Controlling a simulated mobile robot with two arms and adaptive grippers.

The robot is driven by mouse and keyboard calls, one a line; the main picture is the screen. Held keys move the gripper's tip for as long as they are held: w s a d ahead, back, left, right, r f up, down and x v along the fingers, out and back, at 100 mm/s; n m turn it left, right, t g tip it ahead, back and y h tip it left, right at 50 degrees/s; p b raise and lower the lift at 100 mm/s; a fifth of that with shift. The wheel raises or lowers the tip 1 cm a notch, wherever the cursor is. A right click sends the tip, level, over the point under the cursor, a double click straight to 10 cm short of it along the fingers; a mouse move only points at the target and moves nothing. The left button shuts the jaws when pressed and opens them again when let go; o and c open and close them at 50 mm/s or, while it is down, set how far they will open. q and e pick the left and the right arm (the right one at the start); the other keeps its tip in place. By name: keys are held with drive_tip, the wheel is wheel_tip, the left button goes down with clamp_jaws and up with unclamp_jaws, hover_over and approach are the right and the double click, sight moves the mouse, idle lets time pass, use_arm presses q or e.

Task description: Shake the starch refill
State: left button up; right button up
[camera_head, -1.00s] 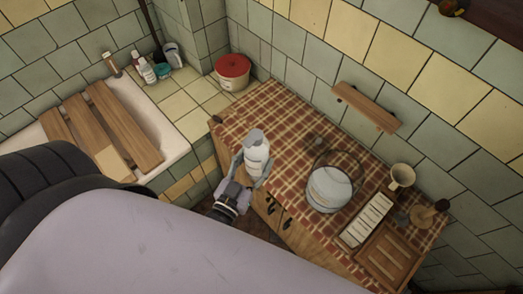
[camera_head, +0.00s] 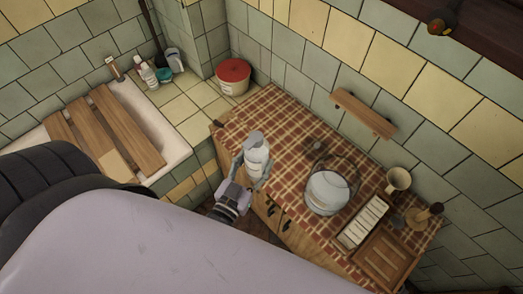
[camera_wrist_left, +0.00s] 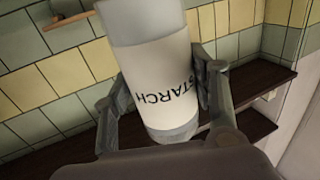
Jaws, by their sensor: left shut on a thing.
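The starch refill (camera_head: 256,156) is a white bottle with a greyish cap and base. It is held above the near-left edge of the checked cloth. In the left wrist view the starch refill (camera_wrist_left: 160,75) shows the dark word STARCH and stands tilted between the fingers. My left gripper (camera_head: 252,172) is shut on it, one finger on each side; the left wrist view also shows my left gripper (camera_wrist_left: 165,105). My right gripper is not in view.
The checked counter (camera_head: 285,118) bears a metal pail (camera_head: 328,192), a cream mug (camera_head: 398,180), a white slatted tray (camera_head: 362,222) and a wooden tray (camera_head: 385,258). A red-lidded tub (camera_head: 233,77) stands at the back.

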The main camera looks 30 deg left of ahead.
use_arm(q)
wheel_tip(320, 180, down, 8)
drive_tip(key=b, duration=0.5)
drive_tip(key=shift+b, duration=0.3)
wheel_tip(320, 180, up, 6)
drive_tip(key=p, duration=0.6)
drive_tip(key=shift+f, duration=0.1)
wheel_tip(320, 180, up, 2)
drive_tip(key=shift+r, duration=0.2)
wheel_tip(320, 180, down, 8)
drive_tip(key=b, duration=0.6)
drive_tip(key=shift+f, duration=0.1)
drive_tip(key=shift+r+p, duration=0.35)
drive_tip(key=shift+p, duration=0.05)
wheel_tip(320, 180, up, 6)
drive_tip(key=p, duration=0.5)
drive_tip(key=shift+f+p, duration=0.2)
drive_tip(key=shift+p, duration=0.1)
wheel_tip(320, 180, up, 2)
wheel_tip(320, 180, down, 8)
drive_tip(key=b, duration=0.6)
drive_tip(key=shift+f, duration=0.15)
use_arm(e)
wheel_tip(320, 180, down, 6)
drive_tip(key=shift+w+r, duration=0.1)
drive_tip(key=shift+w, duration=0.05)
